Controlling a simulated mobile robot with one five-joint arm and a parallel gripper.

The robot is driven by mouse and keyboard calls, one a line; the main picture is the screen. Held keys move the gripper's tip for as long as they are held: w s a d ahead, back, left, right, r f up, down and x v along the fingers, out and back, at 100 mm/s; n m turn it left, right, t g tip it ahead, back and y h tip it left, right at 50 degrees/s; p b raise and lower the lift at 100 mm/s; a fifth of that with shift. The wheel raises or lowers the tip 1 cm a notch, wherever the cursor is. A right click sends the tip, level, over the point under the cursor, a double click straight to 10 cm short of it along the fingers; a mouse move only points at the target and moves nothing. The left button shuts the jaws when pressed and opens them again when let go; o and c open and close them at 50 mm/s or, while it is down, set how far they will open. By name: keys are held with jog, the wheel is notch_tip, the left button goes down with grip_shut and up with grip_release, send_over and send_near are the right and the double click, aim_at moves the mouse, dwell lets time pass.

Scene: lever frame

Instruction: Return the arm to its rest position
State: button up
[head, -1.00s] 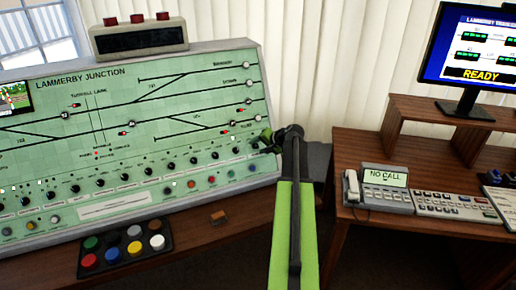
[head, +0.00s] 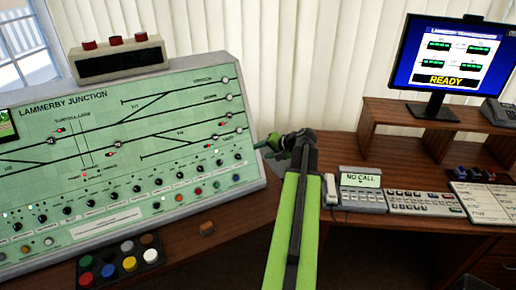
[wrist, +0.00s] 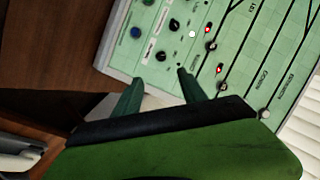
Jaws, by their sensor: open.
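My green arm reaches up from the bottom middle of the head view. My gripper (head: 264,149) is at its far end, pointing left, just off the right edge of the green signal panel (head: 110,165). In the wrist view my gripper (wrist: 160,82) shows two green fingers spread apart with nothing between them. The panel (wrist: 262,60) lies beyond the fingertips, with knobs and buttons near them. I see no contact between the fingers and the panel.
Right of my arm, a desk holds a phone (head: 331,188), a call unit (head: 360,190), a keypad (head: 424,202) and a monitor (head: 450,55). A tray of coloured buttons (head: 120,263) lies before the panel.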

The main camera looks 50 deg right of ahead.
dwell(0.5)
jog(key=w+a+n+y, duration=0.3)
jog(key=w+a, duration=1.1)
jog(key=a, duration=0.2)
jog(key=w+a+f+n+g+y, duration=0.1)
jog(key=w+a+n+g, duration=0.15)
jog(key=a, duration=0.85)
jog(key=w+a+f+n+g+y, duration=0.1)
jog(key=w+a+f+n, duration=0.15)
jog(key=a, duration=0.75)
jog(key=s+a+f+n+g, duration=0.2)
jog(key=s+a+n, duration=0.1)
jog(key=a, duration=0.8)
jog(key=s+a+f+n+g, duration=0.2)
jog(key=s+a, duration=0.1)
jog(key=a, duration=0.8)
jog(key=s+d+f+g+h, duration=0.1)
jog(key=s+d+g+h, duration=0.2)
jog(key=s, duration=0.4)
jog(key=shift+d+f+n+h, duration=0.25)
jog(key=shift+d+n+h, duration=0.05)
jog(key=shift+h, duration=0.5)
